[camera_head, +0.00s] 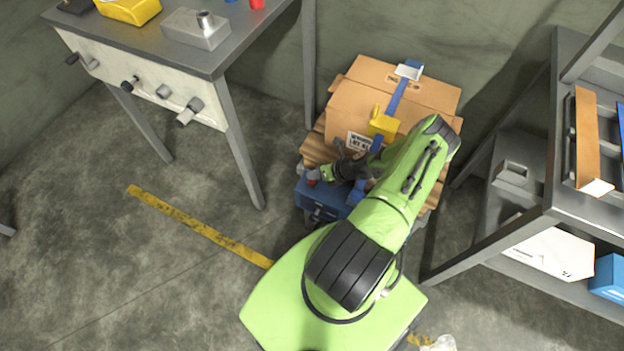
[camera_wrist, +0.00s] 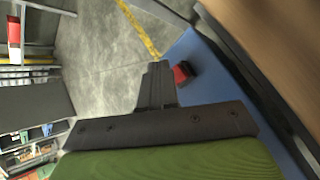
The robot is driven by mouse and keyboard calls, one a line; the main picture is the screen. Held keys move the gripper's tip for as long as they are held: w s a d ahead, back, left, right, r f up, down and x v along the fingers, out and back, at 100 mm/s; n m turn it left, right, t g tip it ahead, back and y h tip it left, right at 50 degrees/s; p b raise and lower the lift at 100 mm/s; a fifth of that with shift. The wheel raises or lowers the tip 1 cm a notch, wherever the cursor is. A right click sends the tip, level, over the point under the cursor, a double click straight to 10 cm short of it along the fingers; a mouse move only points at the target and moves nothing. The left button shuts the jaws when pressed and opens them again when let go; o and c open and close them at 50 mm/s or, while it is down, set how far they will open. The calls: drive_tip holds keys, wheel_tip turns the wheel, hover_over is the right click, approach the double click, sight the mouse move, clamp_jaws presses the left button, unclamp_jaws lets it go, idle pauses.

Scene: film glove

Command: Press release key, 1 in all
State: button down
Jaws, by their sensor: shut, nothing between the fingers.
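A small red key with a dark base (camera_wrist: 183,73) stands on the blue surface in the wrist view; I take it for the release key. In the head view it is a small red spot (camera_head: 311,182) on the blue unit (camera_head: 322,203) beside the pallet. My gripper (camera_wrist: 158,70) is shut and empty. Its fingertips are just left of the red key in the wrist view; I cannot tell whether they touch it. In the head view my gripper (camera_head: 317,174) is at the key, and the arm partly hides the blue unit.
Cardboard boxes (camera_head: 420,92) with a blue strap and a yellow tool (camera_head: 383,123) sit on a wooden pallet close behind my gripper. A workbench (camera_head: 215,60) with knobs stands left, a metal shelf (camera_head: 552,207) right. The floor at left is clear beyond a yellow line (camera_head: 200,228).

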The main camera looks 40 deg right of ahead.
sight(315, 181)
drive_tip(key=shift+r+p, duration=2.1)
drive_tip(key=shift+r, duration=0.4)
drive_tip(key=shift+r, duration=0.1)
